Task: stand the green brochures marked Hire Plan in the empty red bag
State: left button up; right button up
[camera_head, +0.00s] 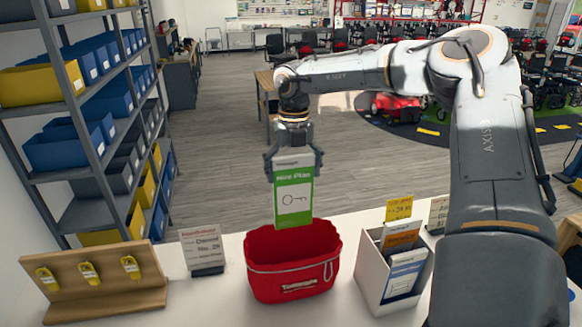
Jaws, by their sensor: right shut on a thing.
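My right gripper (293,165) is shut on a green brochure (294,199) marked Hire Plan, gripping its top edge. The brochure hangs upright, with a key drawing on its white middle. Its lower edge overlaps the back rim of the red bag (292,276) in the picture; I cannot tell whether it is inside the bag. My left gripper is not in view.
A white holder (369,281) with orange and blue-white brochures stands right of the bag, with a yellow price card (399,209) behind it. A sign (202,248) and a wooden key board (95,281) stand left on the counter (228,301). Shelving (88,130) rises at the left.

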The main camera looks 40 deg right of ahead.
jog(key=f, duration=0.2)
jog(key=f+b, duration=0.1)
jog(key=f, duration=0.4)
jog(key=shift+w+a+f+b, duration=0.2)
jog(key=shift+a+b, duration=0.1)
jog(key=shift+a, duration=0.1)
jog(key=shift+f, duration=0.3)
jog(key=shift+f+b, duration=0.2)
jog(key=shift+b, duration=0.4)
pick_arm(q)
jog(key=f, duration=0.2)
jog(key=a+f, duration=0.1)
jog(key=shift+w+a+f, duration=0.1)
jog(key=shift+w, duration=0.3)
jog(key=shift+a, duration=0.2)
pick_arm(e)
jog(key=shift+r, duration=0.15)
